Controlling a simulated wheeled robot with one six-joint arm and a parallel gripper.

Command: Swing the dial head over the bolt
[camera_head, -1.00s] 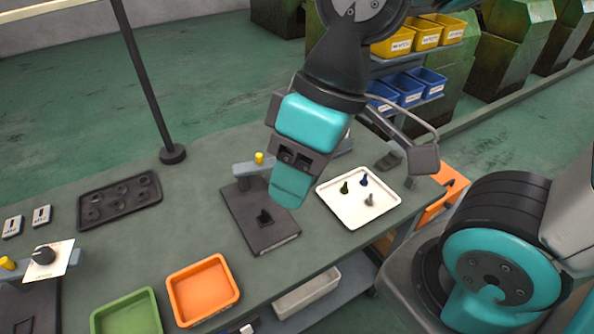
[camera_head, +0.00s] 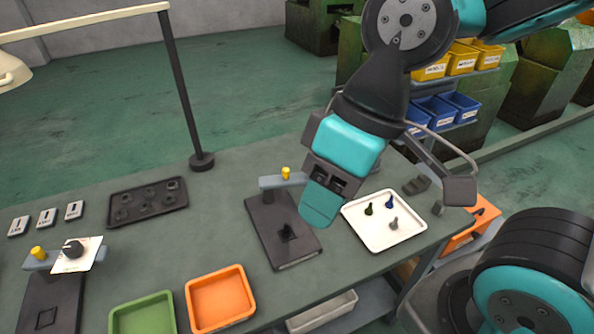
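A white square plate with a black dial knob (camera_head: 75,248) sits on a grey arm with a yellow knob, above a dark base at the far left. A second dark base (camera_head: 268,222) stands mid-bench with a small black bolt-like piece (camera_head: 288,232) on it. At its back is a grey swing arm (camera_head: 272,182) with a yellow knob (camera_head: 286,173). That arm's right end is hidden behind my gripper, so I cannot see what it carries. My gripper (camera_head: 321,205) hangs in front of this base's right edge. Its fingers are not clear enough to tell open from shut.
A white tray (camera_head: 378,243) with green, blue and grey pieces lies right of the base. An orange tray (camera_head: 221,299) and a green tray (camera_head: 144,315) lie in front. A black tray (camera_head: 148,203) and a lamp post (camera_head: 186,100) stand behind.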

